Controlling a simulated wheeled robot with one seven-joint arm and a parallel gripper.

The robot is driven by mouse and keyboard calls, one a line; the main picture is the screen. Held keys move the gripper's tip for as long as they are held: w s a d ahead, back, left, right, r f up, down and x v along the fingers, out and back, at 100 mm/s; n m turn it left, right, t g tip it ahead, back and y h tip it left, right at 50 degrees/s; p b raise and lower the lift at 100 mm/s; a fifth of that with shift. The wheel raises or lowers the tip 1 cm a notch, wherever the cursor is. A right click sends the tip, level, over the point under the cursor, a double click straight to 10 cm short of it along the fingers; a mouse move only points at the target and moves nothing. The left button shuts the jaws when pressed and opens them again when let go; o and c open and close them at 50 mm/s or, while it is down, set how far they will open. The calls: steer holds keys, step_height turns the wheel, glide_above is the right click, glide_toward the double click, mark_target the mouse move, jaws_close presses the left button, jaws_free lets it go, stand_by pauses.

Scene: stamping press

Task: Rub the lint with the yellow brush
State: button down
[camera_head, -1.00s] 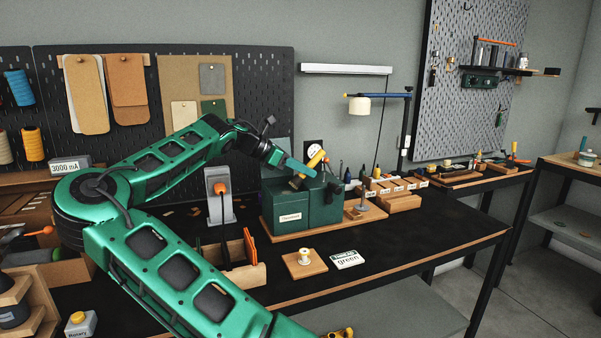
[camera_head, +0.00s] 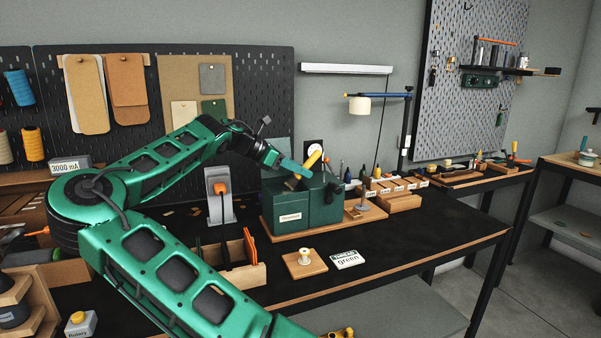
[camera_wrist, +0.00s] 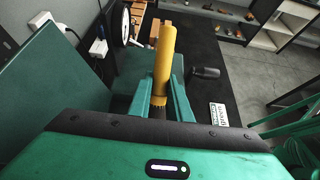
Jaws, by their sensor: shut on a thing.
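My gripper (camera_head: 305,171) is shut on the yellow brush (camera_head: 313,158), above the dark green boxy machine on the bench. In the wrist view, the yellow brush (camera_wrist: 164,60) stands between the two green fingers of my gripper (camera_wrist: 162,97), with its dark bristles towards my palm side. The green machine (camera_head: 322,211) has a white label on its front and stands on a wooden base. I cannot make out the lint in either view; it may be hidden by the brush or too small to see.
A wooden block with a spool (camera_head: 305,259) and a card reading "green" (camera_head: 347,259) lie in front of the machine. A wooden holder (camera_head: 236,276) stands to the left. The front right bench top is clear.

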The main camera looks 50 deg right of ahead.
mark_target(292, 175)
steer(key=shift+w+a, duration=0.3)
steer(key=shift+a, duration=0.1)
steer(key=shift+f, duration=0.35)
stand_by(0.6)
stand_by(0.3)
steer(key=shift+w+a, duration=0.35)
steer(key=shift+a, duration=0.2)
steer(key=shift+w+a, duration=0.3)
steer(key=shift+a, duration=0.25)
steer(key=shift+a, duration=0.1)
steer(key=shift+w+a, duration=0.65)
steer(key=shift+a, duration=0.35)
steer(key=shift+d, duration=0.1)
